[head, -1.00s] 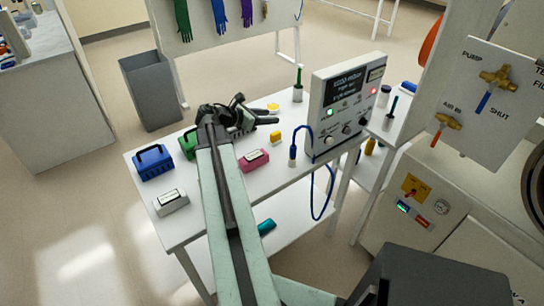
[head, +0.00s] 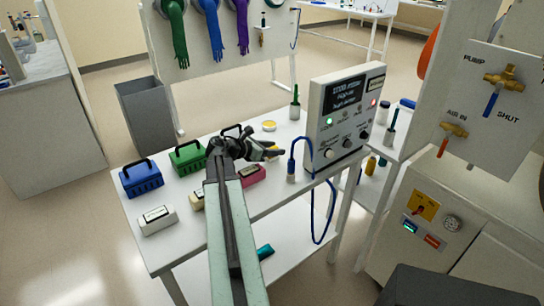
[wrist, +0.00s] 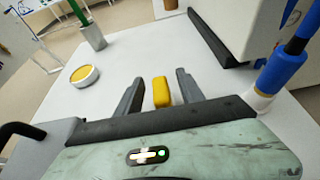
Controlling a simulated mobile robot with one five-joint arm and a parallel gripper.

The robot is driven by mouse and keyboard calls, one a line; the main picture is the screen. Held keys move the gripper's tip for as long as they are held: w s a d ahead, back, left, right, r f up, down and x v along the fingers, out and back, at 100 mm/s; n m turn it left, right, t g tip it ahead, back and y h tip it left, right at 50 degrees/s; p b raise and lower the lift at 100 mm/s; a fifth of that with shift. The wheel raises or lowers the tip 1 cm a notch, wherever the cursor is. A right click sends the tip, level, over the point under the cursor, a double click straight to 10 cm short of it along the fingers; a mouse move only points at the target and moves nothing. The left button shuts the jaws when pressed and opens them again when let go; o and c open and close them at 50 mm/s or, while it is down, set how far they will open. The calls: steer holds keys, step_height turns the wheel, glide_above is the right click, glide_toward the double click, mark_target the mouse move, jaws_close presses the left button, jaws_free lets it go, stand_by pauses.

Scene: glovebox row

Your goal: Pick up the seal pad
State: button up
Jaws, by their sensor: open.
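A small yellow block (wrist: 161,92) lies on the white bench between the two fingers of my gripper (wrist: 157,80) in the wrist view. The fingers are apart, with a gap on each side of the block. In the head view my gripper (head: 274,151) is low over the bench and mostly hides the block. A round white dish with a yellow top (wrist: 85,75) stands to the left in the wrist view and behind my gripper in the head view (head: 269,125). No label shows which of these is the seal pad.
A control box (head: 343,115) and a blue-cabled probe (head: 291,170) stand right of my gripper. Blue (head: 141,179) and green (head: 187,158) caddies, a white box (head: 157,221) and a pink box (head: 252,175) are on the bench. A grey cylinder (wrist: 93,37) stands beyond the dish.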

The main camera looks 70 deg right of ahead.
steer(key=x, duration=0.3)
steer(key=shift+b, duration=0.4)
steer(key=shift+r, duration=0.1)
jaws_close()
